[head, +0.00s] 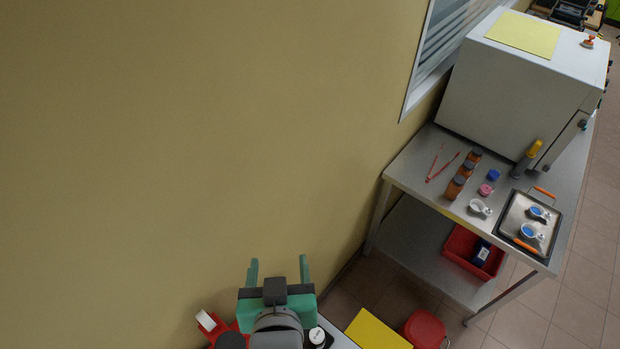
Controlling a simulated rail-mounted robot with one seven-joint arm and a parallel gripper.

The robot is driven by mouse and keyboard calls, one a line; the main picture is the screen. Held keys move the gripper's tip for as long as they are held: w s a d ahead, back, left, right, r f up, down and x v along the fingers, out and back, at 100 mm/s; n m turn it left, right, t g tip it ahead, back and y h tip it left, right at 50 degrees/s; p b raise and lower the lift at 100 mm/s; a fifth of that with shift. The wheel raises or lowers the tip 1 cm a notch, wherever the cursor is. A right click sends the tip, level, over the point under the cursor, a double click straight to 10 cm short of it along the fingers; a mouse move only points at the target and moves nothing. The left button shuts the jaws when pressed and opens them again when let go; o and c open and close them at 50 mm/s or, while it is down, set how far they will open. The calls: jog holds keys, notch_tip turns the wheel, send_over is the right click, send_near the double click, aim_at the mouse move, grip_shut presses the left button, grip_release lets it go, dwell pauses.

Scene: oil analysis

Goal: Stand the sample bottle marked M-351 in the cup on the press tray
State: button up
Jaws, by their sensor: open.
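My gripper (279,268) is at the bottom of the head view, its two teal fingers apart with nothing visible between them. A small dark bottle-like item with a white top (317,338) is just right of my gripper, partly hidden; I cannot read any marking on it. Several amber bottles (466,169) stand in a row on the steel table at right, far from my gripper, their markings unreadable. A metal tray with orange handles (514,221) on that table holds two blue-filled cups (530,231). I cannot tell which item is M-351, nor identify the press tray.
The steel table (408,170) also bears red tongs (442,166), small blue and pink items, a white cup (479,208) and a large white cabinet (520,75). A red bin (460,250) sits on its lower shelf. A red stool (424,328) and yellow panel (376,330) are near my gripper.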

jog(key=w+d+r+m+t, duration=0.1)
jog(key=d+r+t, duration=0.15)
jog(key=r, duration=0.85)
jog(key=w+d+r+t, duration=0.15)
jog(key=r+t, duration=0.25)
jog(key=r, duration=0.6)
jog(key=s+d+r+t+h, duration=0.1)
jog(key=s+r+t, duration=0.1)
jog(key=r, duration=0.7)
jog(key=s+d+r+t, duration=0.1)
jog(key=s+r+t, duration=0.2)
jog(key=r, duration=0.6)
jog(key=shift+s+d+r+m+h, duration=0.3)
jog(key=shift+s+m+h, duration=0.1)
jog(key=shift+s, duration=0.2)
